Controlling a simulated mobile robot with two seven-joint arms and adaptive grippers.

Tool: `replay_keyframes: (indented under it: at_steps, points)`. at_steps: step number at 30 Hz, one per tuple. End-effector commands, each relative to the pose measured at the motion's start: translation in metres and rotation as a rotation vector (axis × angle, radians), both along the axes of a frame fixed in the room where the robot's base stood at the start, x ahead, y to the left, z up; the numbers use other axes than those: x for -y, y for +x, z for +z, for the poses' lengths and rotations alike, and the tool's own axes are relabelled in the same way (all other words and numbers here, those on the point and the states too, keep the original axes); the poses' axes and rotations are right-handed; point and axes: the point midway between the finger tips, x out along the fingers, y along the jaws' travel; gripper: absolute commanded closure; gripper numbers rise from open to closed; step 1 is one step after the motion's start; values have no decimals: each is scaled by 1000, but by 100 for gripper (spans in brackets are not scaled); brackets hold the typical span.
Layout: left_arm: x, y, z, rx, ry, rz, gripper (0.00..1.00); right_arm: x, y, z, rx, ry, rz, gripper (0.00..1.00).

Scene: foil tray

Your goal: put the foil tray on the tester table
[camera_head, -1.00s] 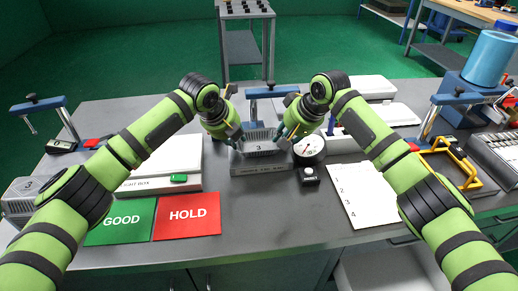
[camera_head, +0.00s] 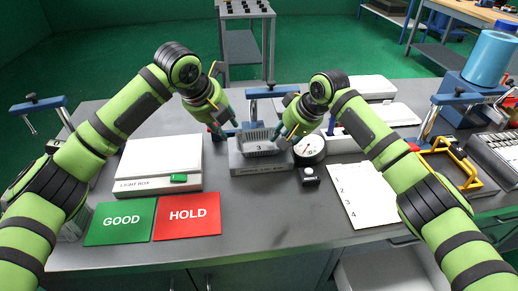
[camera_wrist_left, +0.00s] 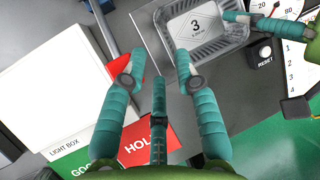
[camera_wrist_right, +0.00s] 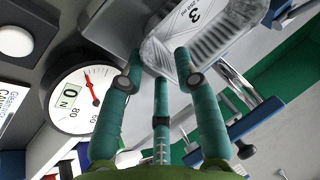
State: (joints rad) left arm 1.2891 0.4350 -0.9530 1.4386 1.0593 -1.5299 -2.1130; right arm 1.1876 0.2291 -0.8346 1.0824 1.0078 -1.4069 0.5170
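The foil tray (camera_head: 262,150), a ribbed silver tray with a label reading 3, sits on the grey tester table (camera_head: 262,168) at the middle of the bench. It also shows in the left wrist view (camera_wrist_left: 238,30) and in the right wrist view (camera_wrist_right: 225,42). My left gripper (camera_head: 222,128) is open and empty, just left of the tray and apart from it; its spread fingers show in the left wrist view (camera_wrist_left: 160,65). My right gripper (camera_head: 282,136) is at the tray's right end, its fingers apart around the rim; I cannot tell whether they touch it.
A round gauge (camera_head: 309,147) stands right of the tester table, with a reset button (camera_head: 309,174) before it. A light box (camera_head: 150,165) is at left, behind the green GOOD card (camera_head: 120,222) and red HOLD card (camera_head: 187,222). A numbered sheet (camera_head: 358,195) lies at right. The front middle is clear.

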Motion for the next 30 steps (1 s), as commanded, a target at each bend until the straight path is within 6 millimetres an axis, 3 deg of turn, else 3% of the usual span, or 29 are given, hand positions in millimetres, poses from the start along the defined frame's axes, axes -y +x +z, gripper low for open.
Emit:
replay_keyframes:
  at_steps: [3, 11, 24, 30]
  points:
    - [-8, -8, 19, 2, 4, 6, 68, 0, 0, 0, 0, 0, 0, 68]
    - [-12, -16, 35, 0, 3, 5, 68, 2, -1, 5, 1, 0, 0, 68]
    - [-11, -16, 34, -1, 2, 4, 68, 31, -29, 79, 4, 0, 0, 68]
    - [-11, -16, 34, -1, 2, 4, 68, 39, -38, 100, 1, 0, 1, 68]
